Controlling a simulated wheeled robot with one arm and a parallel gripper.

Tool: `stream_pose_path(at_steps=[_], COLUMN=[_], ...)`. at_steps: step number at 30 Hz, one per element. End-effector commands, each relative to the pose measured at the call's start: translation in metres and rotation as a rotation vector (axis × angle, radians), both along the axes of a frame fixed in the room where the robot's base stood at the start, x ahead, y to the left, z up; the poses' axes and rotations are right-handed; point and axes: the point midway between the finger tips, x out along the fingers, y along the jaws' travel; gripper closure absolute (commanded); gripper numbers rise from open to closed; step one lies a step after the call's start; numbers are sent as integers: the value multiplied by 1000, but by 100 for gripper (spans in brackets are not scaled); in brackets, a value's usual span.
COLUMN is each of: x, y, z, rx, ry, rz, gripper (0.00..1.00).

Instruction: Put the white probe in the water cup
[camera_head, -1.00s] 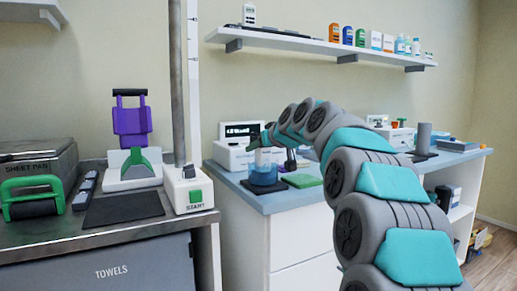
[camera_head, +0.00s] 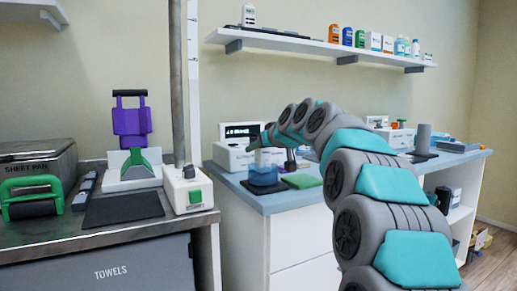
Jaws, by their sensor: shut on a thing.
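The water cup (camera_head: 263,176) is a clear cup with blue water, standing near the front left of the blue counter. My arm arches over the counter from the right, and its end bends down at the cup. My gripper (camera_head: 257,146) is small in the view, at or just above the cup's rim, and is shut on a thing. That thing is mostly hidden and too small to make out clearly; it fits the white probe, which I see nowhere else. I cannot tell whether its tip is inside the cup.
A green pad (camera_head: 301,181) lies right of the cup. A white device with a display (camera_head: 240,132) stands behind it. A wall shelf (camera_head: 320,46) with bottles hangs above. My arm covers the counter's middle.

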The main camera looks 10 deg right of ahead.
Motion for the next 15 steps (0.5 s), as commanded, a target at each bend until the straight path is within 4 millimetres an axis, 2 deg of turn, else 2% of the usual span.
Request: stream_pose_path(at_steps=[15], x=[0], y=[0], z=[-6], rx=[0], ry=[-1], rz=[0], gripper=[100])
